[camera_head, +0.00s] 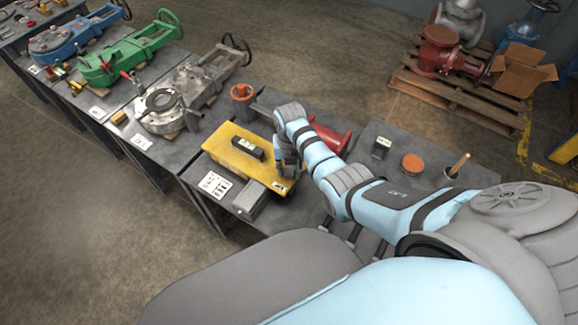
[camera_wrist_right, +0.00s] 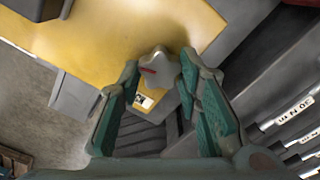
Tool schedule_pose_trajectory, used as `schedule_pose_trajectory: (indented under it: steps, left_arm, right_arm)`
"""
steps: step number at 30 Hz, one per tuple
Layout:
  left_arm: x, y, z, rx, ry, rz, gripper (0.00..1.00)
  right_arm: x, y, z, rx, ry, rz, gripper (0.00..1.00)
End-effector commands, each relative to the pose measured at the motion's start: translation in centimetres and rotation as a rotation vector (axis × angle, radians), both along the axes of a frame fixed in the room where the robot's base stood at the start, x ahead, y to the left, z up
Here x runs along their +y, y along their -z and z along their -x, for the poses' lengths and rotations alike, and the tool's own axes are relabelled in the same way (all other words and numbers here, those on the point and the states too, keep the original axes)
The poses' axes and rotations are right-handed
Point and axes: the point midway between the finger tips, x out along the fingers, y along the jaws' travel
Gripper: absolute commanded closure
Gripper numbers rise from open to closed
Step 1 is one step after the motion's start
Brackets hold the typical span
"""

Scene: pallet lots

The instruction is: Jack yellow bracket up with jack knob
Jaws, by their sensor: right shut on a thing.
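The yellow bracket (camera_head: 222,142) is a flat plate on the grey table in front of me, with a dark block (camera_head: 248,148) on top. It also fills the upper left of the right wrist view (camera_wrist_right: 120,35). My right gripper (camera_head: 287,168) is at the plate's right end. In the wrist view its green-padded fingers (camera_wrist_right: 160,88) are around a grey jack knob (camera_wrist_right: 155,64) with a red mark, and are shut on it. The knob is hidden behind the gripper in the head view. My left gripper is out of view.
A grey box (camera_head: 250,201) and a printed card (camera_head: 215,185) are at the plate's near edge. A red flanged part (camera_head: 330,134) lies behind my right arm. An orange-red cup (camera_head: 242,94) stands behind the plate. Large valves (camera_head: 178,98) occupy the tables to the left.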

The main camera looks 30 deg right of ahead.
Motion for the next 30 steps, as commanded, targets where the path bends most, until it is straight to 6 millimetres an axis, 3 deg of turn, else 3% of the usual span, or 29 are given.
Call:
schedule_pose_trajectory:
  steps: [12, 30]
  left_arm:
    - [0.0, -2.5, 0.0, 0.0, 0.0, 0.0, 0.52]
    - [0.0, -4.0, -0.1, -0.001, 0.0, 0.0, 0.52]
  right_arm:
    - [0.0, -0.3, -0.1, 0.001, 0.367, -0.004, 0.96]
    - [0.0, -0.2, -0.1, 0.004, 0.937, -0.01, 0.96]
